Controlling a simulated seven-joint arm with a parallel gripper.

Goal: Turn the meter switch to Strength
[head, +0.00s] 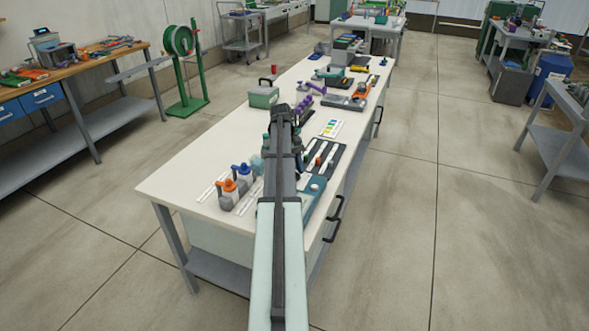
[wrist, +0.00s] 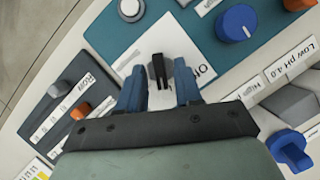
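In the wrist view my gripper (wrist: 159,88) is open, with its two blue fingers apart. A larger blue knob (wrist: 237,22) sits on the same teal panel (wrist: 272,24). In the head view my arm hides the gripper and knob.
In the wrist view a dark panel (wrist: 62,72) with an orange knob (wrist: 80,109) lies left. A "Low pH 4.0" label (wrist: 296,56) and blue part (wrist: 289,148) lie right.

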